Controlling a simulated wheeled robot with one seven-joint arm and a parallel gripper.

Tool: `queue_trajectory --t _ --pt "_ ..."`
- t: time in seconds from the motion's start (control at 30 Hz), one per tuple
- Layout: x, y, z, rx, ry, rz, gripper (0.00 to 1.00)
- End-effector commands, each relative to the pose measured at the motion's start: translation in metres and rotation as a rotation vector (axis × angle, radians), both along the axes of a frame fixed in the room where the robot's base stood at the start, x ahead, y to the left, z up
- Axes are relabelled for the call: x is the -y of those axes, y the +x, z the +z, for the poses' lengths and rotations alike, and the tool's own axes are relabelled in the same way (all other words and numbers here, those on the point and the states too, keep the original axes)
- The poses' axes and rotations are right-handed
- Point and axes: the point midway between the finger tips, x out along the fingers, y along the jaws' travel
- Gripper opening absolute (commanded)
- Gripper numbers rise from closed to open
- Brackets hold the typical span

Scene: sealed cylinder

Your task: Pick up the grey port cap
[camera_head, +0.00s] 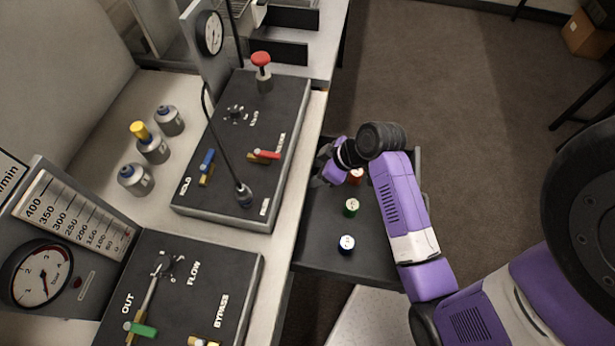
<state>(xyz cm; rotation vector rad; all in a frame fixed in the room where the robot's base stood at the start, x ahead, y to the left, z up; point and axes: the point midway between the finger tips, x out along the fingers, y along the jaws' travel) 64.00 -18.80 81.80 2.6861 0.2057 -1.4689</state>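I cannot make out a grey port cap for certain in this view. My gripper (325,181) is over the far left part of the cart top, just left of the red one. Its fingers are small and partly covered by my wrist, so their opening is unclear. My arm hides the cart's right side.
The bench holds a black valve panel (235,205) with a red knob (261,60) and a hose, and a nearer flow panel (215,270) with a gauge. Three grey bottles (153,151) stand at the left, the middle one yellow-capped. Open carpet lies beyond my arm.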

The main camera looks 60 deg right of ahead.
Motion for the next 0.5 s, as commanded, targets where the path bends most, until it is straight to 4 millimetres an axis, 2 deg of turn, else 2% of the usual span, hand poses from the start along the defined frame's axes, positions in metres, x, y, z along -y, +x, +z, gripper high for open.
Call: queue_trajectory --t 0.2,0.43,0.47,0.5 --pt "-0.002 0.012 -0.018 0.0 0.001 -0.001 0.53" --pt "-0.002 0.013 -0.02 0.001 0.0 -0.001 0.53" --pt "-0.002 0.013 -0.02 0.001 0.0 -0.001 0.51" --pt "-0.002 0.013 -0.02 0.001 0.0 -0.001 0.44"
